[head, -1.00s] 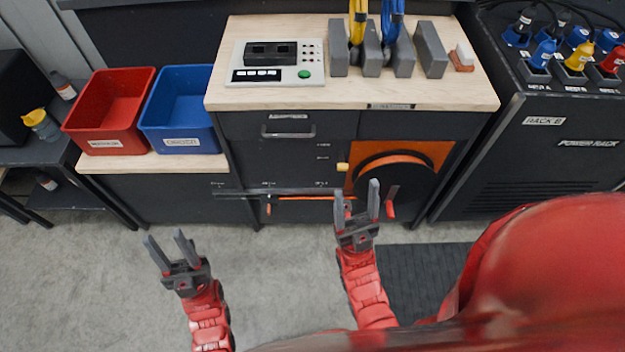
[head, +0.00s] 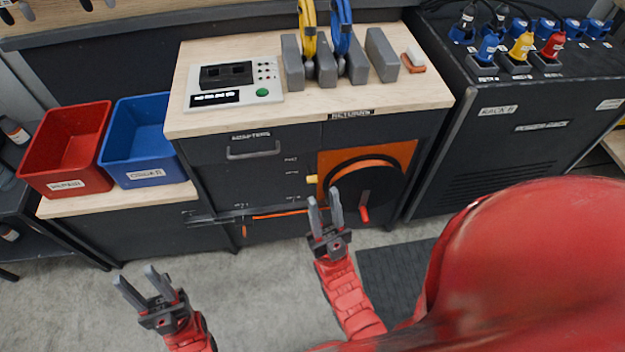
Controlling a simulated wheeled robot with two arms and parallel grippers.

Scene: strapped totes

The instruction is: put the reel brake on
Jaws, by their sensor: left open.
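The reel (head: 375,182) is a black disc on an orange panel (head: 405,152) in the cabinet front below the bench. A small yellow knob (head: 312,179) sits at the panel's left edge. A red-ended lever (head: 364,213) hangs over the reel's lower part. I cannot tell which of these is the brake. My right gripper (head: 324,196) is open and empty, in front of the reel's lower left in the picture, with no visible contact.
Red (head: 68,150) and blue (head: 140,140) bins stand on a low shelf at left. The bench (head: 300,115) holds a control panel (head: 235,82), grey blocks and yellow and blue cable loops. A black power rack (head: 520,125) stands at right.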

